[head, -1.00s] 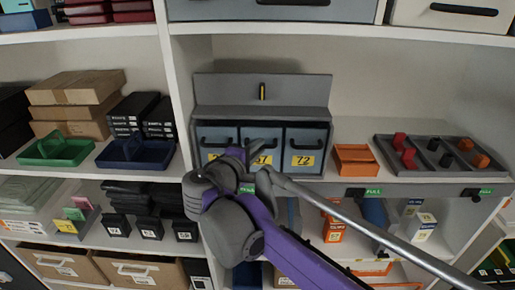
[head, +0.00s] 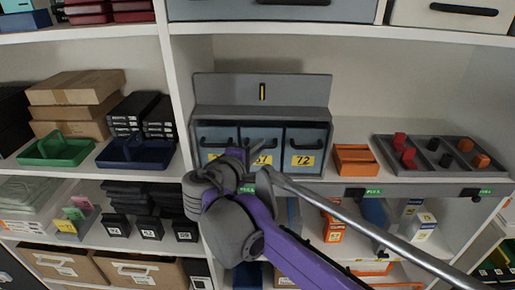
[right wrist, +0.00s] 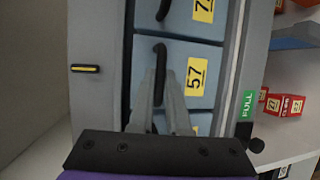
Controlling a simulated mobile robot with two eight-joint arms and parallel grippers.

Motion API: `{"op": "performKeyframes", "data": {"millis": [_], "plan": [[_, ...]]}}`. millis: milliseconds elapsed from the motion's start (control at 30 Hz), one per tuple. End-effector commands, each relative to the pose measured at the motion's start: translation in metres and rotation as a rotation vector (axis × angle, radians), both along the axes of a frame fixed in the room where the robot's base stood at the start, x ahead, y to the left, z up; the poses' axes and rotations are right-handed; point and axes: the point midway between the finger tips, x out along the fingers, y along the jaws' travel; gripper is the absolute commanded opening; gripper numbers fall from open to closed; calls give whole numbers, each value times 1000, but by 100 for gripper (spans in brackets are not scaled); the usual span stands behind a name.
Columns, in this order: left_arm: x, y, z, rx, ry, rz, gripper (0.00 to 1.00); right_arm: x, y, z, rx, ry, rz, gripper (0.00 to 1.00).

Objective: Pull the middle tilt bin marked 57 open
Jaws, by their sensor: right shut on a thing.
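The grey tilt-bin unit (head: 262,113) stands on the middle shelf with three blue-grey bins side by side. The middle bin (head: 262,134) has a black handle and a yellow 57 label, partly hidden by my gripper. In the right wrist view the bin (right wrist: 208,48) appears turned sideways, with its label (right wrist: 196,77) clear. My right gripper (right wrist: 158,84) is shut on the black handle (right wrist: 160,58) of this bin, one finger on each side. The bin front looks about level with its neighbours. My left gripper is not in view.
The bin marked 72 (head: 306,141) is on the right, and another bin (head: 216,134) is on the left, its label partly hidden. An orange box (head: 356,160) and a grey tray (head: 425,169) of small pieces stand right of the unit. Green PULL tags mark the shelf edge.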

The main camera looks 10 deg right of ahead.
Motion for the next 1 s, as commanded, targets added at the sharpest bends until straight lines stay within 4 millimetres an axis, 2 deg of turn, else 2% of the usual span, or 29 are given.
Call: {"op": "performKeyframes", "data": {"millis": [567,767,1000], "plan": [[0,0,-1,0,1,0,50,-2,1,-1,-7,-21,1,0],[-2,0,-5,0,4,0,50,-13,4,-7,-31,-103,1,0],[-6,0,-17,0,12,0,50,-31,9,-22,-82,-281,2,0]]}}
